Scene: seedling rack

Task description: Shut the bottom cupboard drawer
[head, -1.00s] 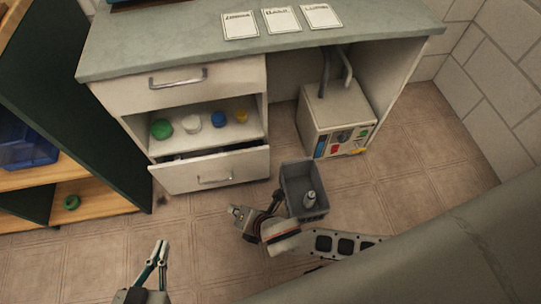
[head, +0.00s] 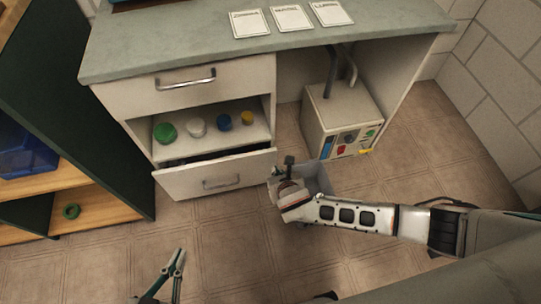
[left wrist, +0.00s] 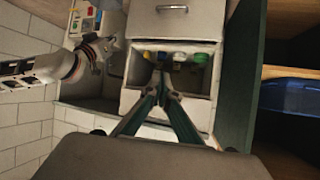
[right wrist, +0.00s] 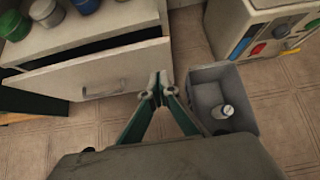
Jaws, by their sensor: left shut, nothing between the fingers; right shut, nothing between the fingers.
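The bottom cupboard drawer (head: 190,184) is pulled partly out, with a dark gap above its front panel. Its handle (head: 221,183) faces me, and the drawer also shows in the right wrist view (right wrist: 60,84). My right gripper (head: 277,172) is shut and empty by the right end of the drawer front. In the right wrist view its tips (right wrist: 159,82) are just beside that end; I cannot tell whether they touch it. My left gripper (head: 179,254) is shut and empty, low in front of the cupboard; it also shows in the left wrist view (left wrist: 160,66).
A grey bin (right wrist: 222,92) with a small bottle stands on the floor beside my right gripper. A control box (head: 340,120) stands under the worktop. Several coloured jars (head: 224,122) sit on the open shelf above the drawer. A green shelf unit (head: 110,150) is at the left.

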